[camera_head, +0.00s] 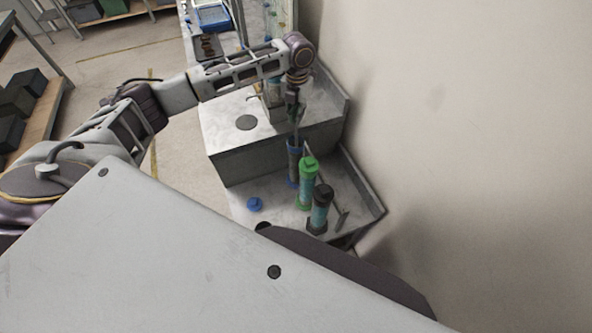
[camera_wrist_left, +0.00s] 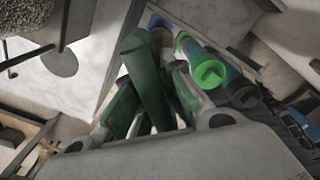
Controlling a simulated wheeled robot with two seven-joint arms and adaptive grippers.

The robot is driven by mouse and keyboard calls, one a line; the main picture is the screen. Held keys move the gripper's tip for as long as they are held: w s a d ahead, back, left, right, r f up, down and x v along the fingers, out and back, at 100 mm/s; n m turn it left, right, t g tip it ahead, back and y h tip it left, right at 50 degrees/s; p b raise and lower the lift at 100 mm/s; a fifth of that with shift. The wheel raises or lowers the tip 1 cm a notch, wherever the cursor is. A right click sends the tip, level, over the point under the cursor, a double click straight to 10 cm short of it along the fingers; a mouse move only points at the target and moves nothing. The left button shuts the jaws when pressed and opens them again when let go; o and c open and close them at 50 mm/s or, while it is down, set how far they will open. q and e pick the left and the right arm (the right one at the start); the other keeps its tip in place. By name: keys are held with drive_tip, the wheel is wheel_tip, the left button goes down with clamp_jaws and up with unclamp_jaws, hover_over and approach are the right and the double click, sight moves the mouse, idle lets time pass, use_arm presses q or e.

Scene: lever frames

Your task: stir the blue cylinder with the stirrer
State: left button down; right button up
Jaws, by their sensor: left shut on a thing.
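The blue cylinder (camera_head: 293,168) stands upright and open on the grey table, behind the green-capped cylinder. Part of its blue rim (camera_wrist_left: 157,20) shows in the left wrist view. My left gripper (camera_head: 297,112) is above the blue cylinder, shut on the stirrer. The stirrer's dark green handle (camera_wrist_left: 148,80) runs between the fingers in the left wrist view. In the head view the stirrer points down at the cylinder's mouth; its lower end is hidden, and its depth inside cannot be told. My right gripper is not in view.
A green-capped cylinder (camera_head: 307,185) and a black-capped one (camera_head: 320,210) stand close in front. A blue cap (camera_head: 254,204) lies to the left on the table (camera_head: 240,185). A raised grey block (camera_head: 225,135) stands behind, and the wall is to the right.

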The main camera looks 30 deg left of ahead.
use_arm(q)
drive_tip(key=shift+r, duration=3.3)
drive_tip(key=shift+r, duration=3.7)
drive_tip(key=shift+r, duration=0.5)
